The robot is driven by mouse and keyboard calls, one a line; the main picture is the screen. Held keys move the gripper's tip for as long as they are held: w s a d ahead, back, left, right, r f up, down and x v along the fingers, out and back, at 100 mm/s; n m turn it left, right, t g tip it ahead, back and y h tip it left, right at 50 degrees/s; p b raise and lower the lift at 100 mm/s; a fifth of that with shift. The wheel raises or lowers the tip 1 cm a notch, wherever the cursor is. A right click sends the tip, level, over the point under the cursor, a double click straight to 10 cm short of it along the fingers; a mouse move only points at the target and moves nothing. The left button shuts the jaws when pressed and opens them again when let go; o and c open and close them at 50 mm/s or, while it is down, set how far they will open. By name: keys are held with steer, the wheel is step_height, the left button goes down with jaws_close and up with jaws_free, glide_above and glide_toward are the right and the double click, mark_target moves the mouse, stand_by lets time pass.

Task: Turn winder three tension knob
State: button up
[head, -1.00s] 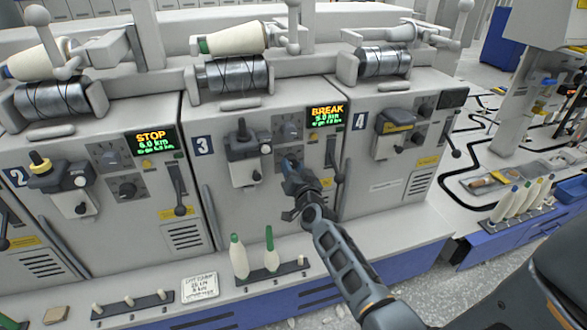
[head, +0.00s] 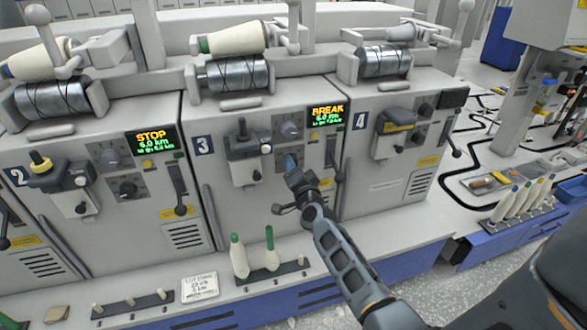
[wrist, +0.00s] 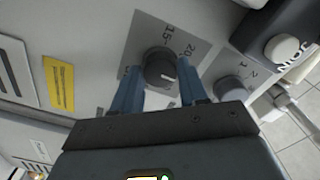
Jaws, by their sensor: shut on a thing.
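Winder three carries the blue "3" plate (head: 203,145) and a screen (head: 326,115) reading BREAK, 6.0 km. Its lower dial knob, a dark round knob (wrist: 160,66) with a white pointer line, shows in the wrist view on a grey plate marked 15 and 20. The pointer is towards the lower right there. My gripper (head: 290,163) is at this knob and hides most of it in the head view. In the wrist view my gripper's blue fingers (wrist: 160,78) stand on either side of the knob, shut on it.
Another grey knob (head: 289,130) sits just above; it also shows in the wrist view (wrist: 233,88). A lever (head: 331,152) is close on the right. The yarn-break housing (head: 243,146) is to the left. Green-tipped bobbins (head: 270,250) stand on the ledge below.

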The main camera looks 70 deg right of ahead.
steer(key=o, duration=1.1)
steer(key=shift+c, duration=0.2)
steer(key=p+v, duration=0.1)
steer(key=v, duration=0.6)
steer(key=shift+s+a, duration=0.25)
steer(key=shift+s, duration=0.05)
